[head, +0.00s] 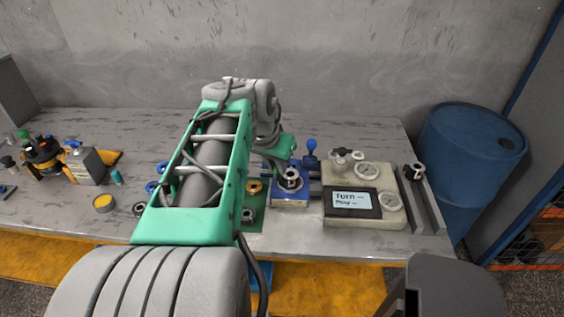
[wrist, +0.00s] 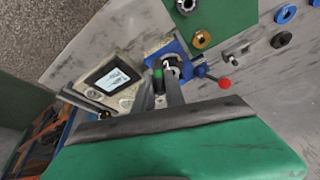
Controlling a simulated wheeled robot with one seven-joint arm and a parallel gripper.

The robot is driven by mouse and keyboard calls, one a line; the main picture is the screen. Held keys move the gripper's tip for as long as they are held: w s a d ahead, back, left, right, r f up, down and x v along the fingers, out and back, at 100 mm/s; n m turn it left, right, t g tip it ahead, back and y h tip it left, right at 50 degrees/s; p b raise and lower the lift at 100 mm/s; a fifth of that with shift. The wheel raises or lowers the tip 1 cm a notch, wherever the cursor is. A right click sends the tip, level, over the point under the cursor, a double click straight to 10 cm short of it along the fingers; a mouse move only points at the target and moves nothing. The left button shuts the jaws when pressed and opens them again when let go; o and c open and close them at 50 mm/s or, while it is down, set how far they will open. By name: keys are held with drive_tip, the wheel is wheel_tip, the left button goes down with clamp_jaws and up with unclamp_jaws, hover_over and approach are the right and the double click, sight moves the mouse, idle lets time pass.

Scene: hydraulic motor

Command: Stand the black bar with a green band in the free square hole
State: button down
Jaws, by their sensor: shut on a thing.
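The black bar with a green band (wrist: 158,77) shows small between my fingers in the wrist view; its lower end is hidden. My gripper (wrist: 160,88) is shut on it, above the workbench near a blue fixture (wrist: 183,52). In the head view the blue fixture (head: 290,199) holds a round metal part (head: 291,178), and my arm covers the gripper and bar. I cannot make out the free square hole in either view, nor whether the bar touches the fixture.
A beige box with a screen and gauges (head: 353,204) stands right of the fixture. A blue knob (head: 311,146) rises behind it. A green plate with rings (head: 253,215) lies to its left. A blue barrel (head: 470,150) stands off the bench's right end.

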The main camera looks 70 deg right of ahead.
drive_tip(key=shift+r, duration=0.2)
drive_tip(key=shift+r+p, duration=1.1)
drive_tip(key=shift+r, duration=0.5)
